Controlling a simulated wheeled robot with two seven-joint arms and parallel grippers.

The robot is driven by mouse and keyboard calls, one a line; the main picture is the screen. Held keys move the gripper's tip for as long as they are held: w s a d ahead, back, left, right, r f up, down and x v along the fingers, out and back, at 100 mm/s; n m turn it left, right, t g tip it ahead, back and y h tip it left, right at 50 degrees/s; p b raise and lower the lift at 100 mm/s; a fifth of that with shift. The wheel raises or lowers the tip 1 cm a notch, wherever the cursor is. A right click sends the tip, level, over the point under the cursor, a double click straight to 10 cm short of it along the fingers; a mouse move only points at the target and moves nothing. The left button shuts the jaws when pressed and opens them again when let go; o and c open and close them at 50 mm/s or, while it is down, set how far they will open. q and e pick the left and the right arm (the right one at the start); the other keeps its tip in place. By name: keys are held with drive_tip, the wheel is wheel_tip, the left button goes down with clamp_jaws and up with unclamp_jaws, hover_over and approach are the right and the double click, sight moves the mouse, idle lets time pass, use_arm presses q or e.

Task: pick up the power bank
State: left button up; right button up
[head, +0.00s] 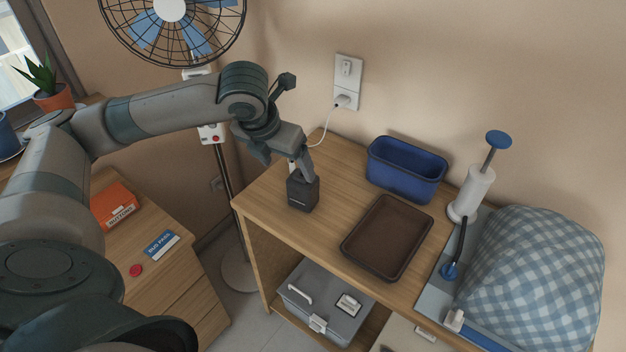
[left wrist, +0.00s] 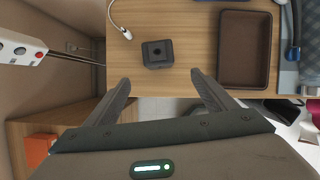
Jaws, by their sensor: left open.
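A small dark grey block, which looks like the power bank (head: 303,193), stands on the wooden shelf top near its left end. It also shows in the left wrist view (left wrist: 158,54), with a darker square on its top face. My left gripper (head: 291,160) is above and beside the block in the head view, and partly overlaps it there. In the left wrist view my left gripper (left wrist: 160,80) is open and empty, its two fingers spread wide. The block lies beyond the fingertips, roughly centred between them. My right gripper is not in view.
A brown tray (head: 349,240) and a blue bin (head: 407,183) stand right of the block. A white cable (head: 325,134) runs from the wall outlet (head: 347,82) to the shelf, its end lying near the block. A checkered bundle (head: 540,265) fills the far right.

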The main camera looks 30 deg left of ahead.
sight(297, 184)
use_arm(q)
drive_tip(key=shift+a+r, duration=0.2)
drive_tip(key=shift+r, duration=0.05)
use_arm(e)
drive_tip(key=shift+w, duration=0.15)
use_arm(q)
drive_tip(key=shift+s, duration=0.1)
drive_tip(key=shift+f, duration=0.1)
drive_tip(key=p+x, duration=0.1)
drive_tip(key=x, duration=1)
drive_tip(key=shift+w+f, duration=0.35)
drive_tip(key=shift+f, duration=0.05)
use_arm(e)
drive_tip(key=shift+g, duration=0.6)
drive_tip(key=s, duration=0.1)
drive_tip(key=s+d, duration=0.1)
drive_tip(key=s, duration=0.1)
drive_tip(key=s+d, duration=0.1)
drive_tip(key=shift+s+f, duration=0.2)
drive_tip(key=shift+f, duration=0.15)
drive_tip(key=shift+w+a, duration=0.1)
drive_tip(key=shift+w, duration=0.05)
